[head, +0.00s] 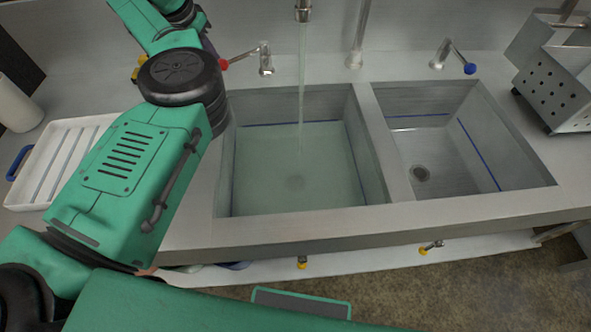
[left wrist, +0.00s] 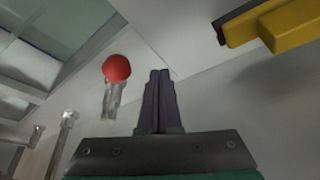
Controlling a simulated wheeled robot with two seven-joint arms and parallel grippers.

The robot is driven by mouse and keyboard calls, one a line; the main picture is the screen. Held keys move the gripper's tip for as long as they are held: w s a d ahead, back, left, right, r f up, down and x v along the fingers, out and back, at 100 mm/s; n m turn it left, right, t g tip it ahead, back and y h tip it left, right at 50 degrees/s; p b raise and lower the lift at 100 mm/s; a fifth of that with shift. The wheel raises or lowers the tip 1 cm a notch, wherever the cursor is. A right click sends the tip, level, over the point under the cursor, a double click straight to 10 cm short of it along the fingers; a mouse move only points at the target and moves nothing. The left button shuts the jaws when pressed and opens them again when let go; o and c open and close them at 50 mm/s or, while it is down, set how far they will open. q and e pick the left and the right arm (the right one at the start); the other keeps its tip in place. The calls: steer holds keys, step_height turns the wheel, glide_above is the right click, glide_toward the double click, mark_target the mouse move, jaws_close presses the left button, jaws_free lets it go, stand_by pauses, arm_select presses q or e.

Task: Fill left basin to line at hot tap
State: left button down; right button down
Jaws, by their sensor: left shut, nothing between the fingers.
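The left basin (head: 291,208) holds pale green water (head: 270,170). A stream (head: 301,90) falls into it from the spout (head: 303,12). A blue line (head: 262,124) runs along its back wall, and the water surface lies close to it; I cannot tell whether they meet exactly. The hot tap's red-knobbed lever (head: 240,58) points left, behind the basin. In the left wrist view, my left gripper (left wrist: 160,75) is shut and empty, beside the red knob (left wrist: 116,68) and apart from it. My right gripper is not in view.
The right basin (head: 440,165) shows a bare drain and a blue line. A blue-knobbed lever (head: 455,57) stands behind it. A perforated metal holder (head: 560,90) is at right. A white ribbed tray (head: 45,160) lies at left. A yellow and black object (left wrist: 290,25) is near my left gripper.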

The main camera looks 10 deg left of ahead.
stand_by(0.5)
arm_select(q)
steer(key=shift+s+d+f+b, duration=0.2)
steer(key=shift+b, duration=0.3)
steer(key=shift+s+d+b, duration=0.6)
steer(key=shift+s+b, duration=0.15)
steer(key=shift+b, duration=0.1)
steer(key=shift+s+d+r, duration=0.2)
steer(key=shift+s, duration=0.05)
steer(key=shift+a, duration=0.1)
